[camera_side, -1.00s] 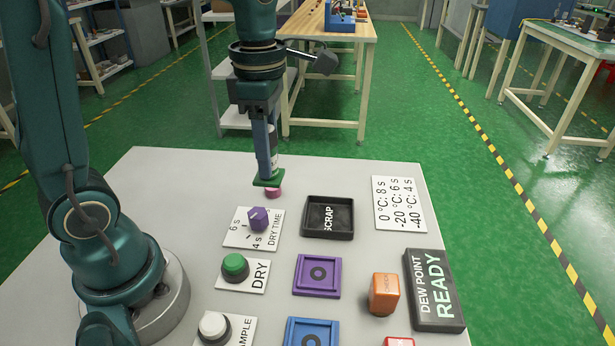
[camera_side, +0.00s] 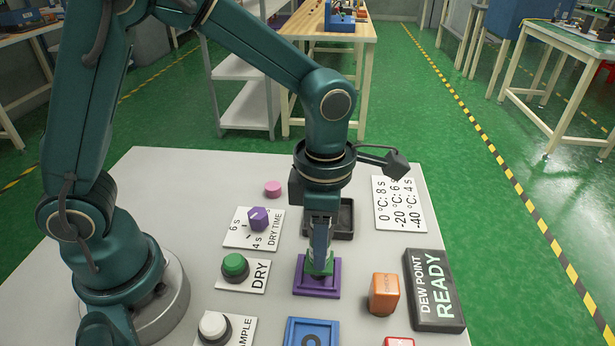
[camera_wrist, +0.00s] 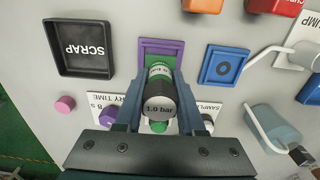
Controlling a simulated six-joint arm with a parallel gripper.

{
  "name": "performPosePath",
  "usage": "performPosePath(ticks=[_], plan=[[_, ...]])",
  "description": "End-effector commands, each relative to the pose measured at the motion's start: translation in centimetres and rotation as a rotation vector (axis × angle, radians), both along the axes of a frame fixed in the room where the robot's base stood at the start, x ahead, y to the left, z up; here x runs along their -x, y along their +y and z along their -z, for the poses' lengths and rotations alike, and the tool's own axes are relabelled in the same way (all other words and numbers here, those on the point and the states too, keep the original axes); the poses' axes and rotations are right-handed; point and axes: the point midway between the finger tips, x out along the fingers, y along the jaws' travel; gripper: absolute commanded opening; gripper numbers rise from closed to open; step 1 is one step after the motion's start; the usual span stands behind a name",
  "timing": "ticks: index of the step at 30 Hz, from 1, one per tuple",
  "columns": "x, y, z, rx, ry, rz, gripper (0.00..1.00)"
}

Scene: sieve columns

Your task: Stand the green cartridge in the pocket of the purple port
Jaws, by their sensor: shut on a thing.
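My gripper (camera_side: 318,262) is shut on the green cartridge (camera_side: 325,266), directly over the purple port (camera_side: 318,290). In the wrist view the cartridge (camera_wrist: 160,98) shows a dark end marked "1.0 bar", a white label band and green parts, held between both fingers of my gripper (camera_wrist: 160,92). The purple port (camera_wrist: 160,44) shows beyond it, with its frame partly covered by the cartridge and fingers. The cartridge looks upright, its lower end at the port's pocket. I cannot tell whether it rests on the pocket floor.
The black scrap tray (camera_wrist: 80,48) lies behind the port. The blue port (camera_side: 312,330) is in front of it, and an orange block (camera_side: 384,294) stands to its right. The green DRY button (camera_side: 235,266) and purple dial (camera_side: 258,219) are left. A pink disc (camera_side: 273,188) lies farther back.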

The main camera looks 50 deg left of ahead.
Motion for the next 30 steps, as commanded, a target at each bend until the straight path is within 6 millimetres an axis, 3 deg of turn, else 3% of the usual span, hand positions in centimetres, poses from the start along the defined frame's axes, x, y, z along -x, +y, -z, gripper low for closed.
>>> performPosePath(ticks=[5, 17, 18, 20, 30], plan=[[0.1, 0.1, 2.3, -0.001, 0.004, 0.000, 0.00], [0.0, 0.1, 2.7, 0.000, 0.001, 0.000, 0.00], [0.0, 0.1, 2.8, -0.001, 0.001, 0.000, 0.46], [0.0, 0.1, 2.7, 0.000, 0.000, 0.000, 0.68], [0.0, 0.1, 2.6, 0.000, 0.000, 0.000, 0.68]])
